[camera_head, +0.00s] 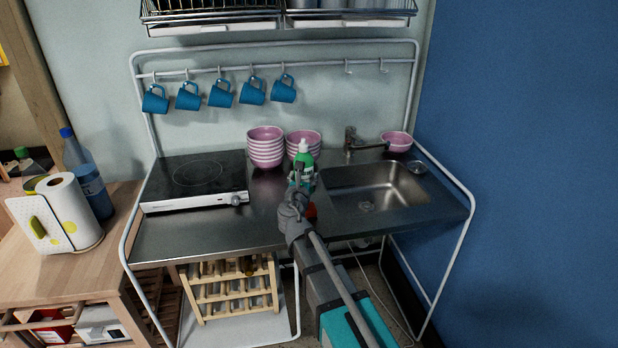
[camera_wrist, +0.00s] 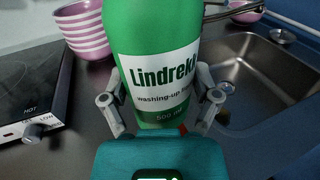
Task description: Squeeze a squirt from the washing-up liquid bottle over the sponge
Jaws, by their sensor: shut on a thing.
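The green washing-up liquid bottle (camera_head: 305,159) with a white cap stands upright at the counter, left of the sink. In the wrist view the bottle (camera_wrist: 152,30) fills the middle, its "Lindrekt" label facing me. My gripper (camera_head: 300,180) is shut on the bottle, with one finger on each side of its lower part in the wrist view (camera_wrist: 162,100). I cannot tell whether the bottle's base touches the counter. I cannot make out the sponge in either view. A small red-orange patch (camera_head: 311,210) shows beside my wrist, mostly hidden; I cannot tell what it is.
The sink (camera_head: 375,188) is right of the bottle, with a tap (camera_head: 352,138) behind it. Pink bowl stacks (camera_head: 265,148) stand behind the bottle. A hob (camera_head: 195,178) lies left. Several blue mugs (camera_head: 221,95) hang above. The front left counter (camera_head: 200,233) is clear.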

